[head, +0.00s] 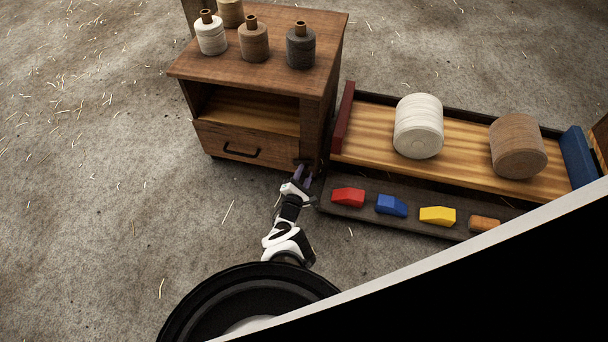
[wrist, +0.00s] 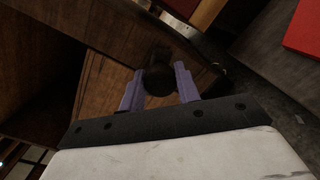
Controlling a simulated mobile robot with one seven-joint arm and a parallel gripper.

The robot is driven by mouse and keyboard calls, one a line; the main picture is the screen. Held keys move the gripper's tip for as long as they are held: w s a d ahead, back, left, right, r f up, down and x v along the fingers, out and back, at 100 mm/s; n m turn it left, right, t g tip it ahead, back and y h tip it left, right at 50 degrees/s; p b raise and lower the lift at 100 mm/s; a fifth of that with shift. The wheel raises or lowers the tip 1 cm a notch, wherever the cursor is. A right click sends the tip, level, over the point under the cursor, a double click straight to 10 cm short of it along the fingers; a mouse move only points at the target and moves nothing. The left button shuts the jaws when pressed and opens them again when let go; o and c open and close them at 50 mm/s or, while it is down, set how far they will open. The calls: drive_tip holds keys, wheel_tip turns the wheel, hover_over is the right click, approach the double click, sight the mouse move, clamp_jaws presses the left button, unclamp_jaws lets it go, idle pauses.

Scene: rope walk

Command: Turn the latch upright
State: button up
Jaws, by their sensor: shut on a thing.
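The latch, a dark piece with a rounded end, shows in the wrist view (wrist: 159,77) against the brown wood of the cabinet. My gripper (head: 303,173) reaches the cabinet's lower front right corner in the head view. In the wrist view its two purple fingers stand on either side of the latch, and it is shut on it. The latch's angle is hard to tell, as the view is tilted and the fingers cover part of it. In the head view the latch is too small and hidden to make out.
The wooden cabinet (head: 319,95) has a drawer (head: 225,143) with a dark handle, an open shelf, and several spools on top. To the right is a wooden rack (head: 465,140) with white and brown rolls. A dark ledge (head: 335,208) holds several coloured blocks. The floor at left is free.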

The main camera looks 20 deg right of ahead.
drive_tip(key=shift+n, duration=0.3)
drive_tip(key=n, duration=0.2)
drive_tip(key=shift+n, duration=0.3)
drive_tip(key=n+b, duration=0.1)
drive_tip(key=n, duration=0.3)
drive_tip(key=shift+n, duration=0.3)
drive_tip(key=n+t+b, duration=0.1)
drive_tip(key=n, duration=0.6)
drive_tip(key=o, duration=0.9)
drive_tip(key=shift+o, duration=0.2)
